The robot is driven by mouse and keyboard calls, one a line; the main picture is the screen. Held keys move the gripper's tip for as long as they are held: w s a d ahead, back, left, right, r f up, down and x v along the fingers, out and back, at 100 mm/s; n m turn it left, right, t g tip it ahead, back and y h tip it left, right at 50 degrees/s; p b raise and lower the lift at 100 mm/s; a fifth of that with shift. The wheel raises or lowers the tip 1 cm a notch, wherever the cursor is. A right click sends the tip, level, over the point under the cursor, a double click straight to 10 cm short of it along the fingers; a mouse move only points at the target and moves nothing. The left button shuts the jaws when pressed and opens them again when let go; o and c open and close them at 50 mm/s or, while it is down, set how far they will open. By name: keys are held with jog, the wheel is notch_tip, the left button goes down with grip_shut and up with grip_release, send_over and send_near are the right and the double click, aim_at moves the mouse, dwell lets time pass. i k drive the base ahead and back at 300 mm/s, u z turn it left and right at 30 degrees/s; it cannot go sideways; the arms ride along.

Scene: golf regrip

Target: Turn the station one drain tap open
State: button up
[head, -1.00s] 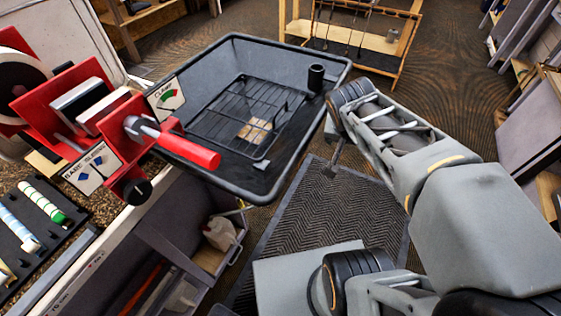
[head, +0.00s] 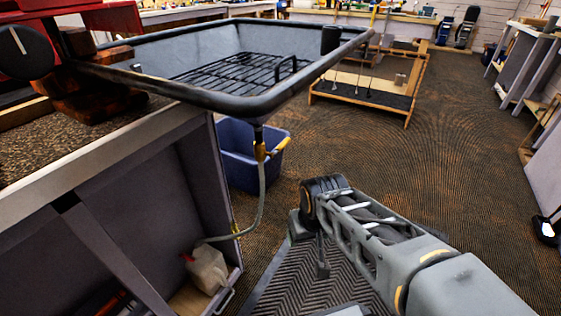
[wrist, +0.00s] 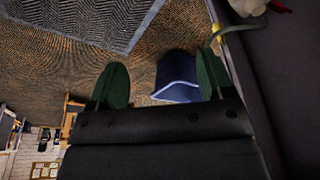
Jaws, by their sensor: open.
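The drain tap (head: 261,150) hangs under the black basin (head: 190,95). Its yellow lever handle (head: 281,147) sticks out to the right, tilted slightly up. A clear hose (head: 261,205) runs down from it to a white jug (head: 208,270) on the low shelf. My gripper (head: 308,245) is below and to the right of the tap, apart from it, over the mat. In the wrist view my gripper (wrist: 162,78) has two green fingers spread apart with nothing between them. I cannot make out the tap in the wrist view.
A blue bin (head: 236,160) stands on the floor behind the tap and also shows beyond the fingers in the wrist view (wrist: 177,72). The bench cabinet (head: 160,190) is left of the hose. A wooden club rack (head: 368,92) stands behind. The carpet at right is open.

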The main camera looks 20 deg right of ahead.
aim_at(280, 146)
jog(key=k, duration=0.5)
jog(key=z, duration=1.4)
jog(key=i, duration=1.1)
jog(key=u, duration=2.3)
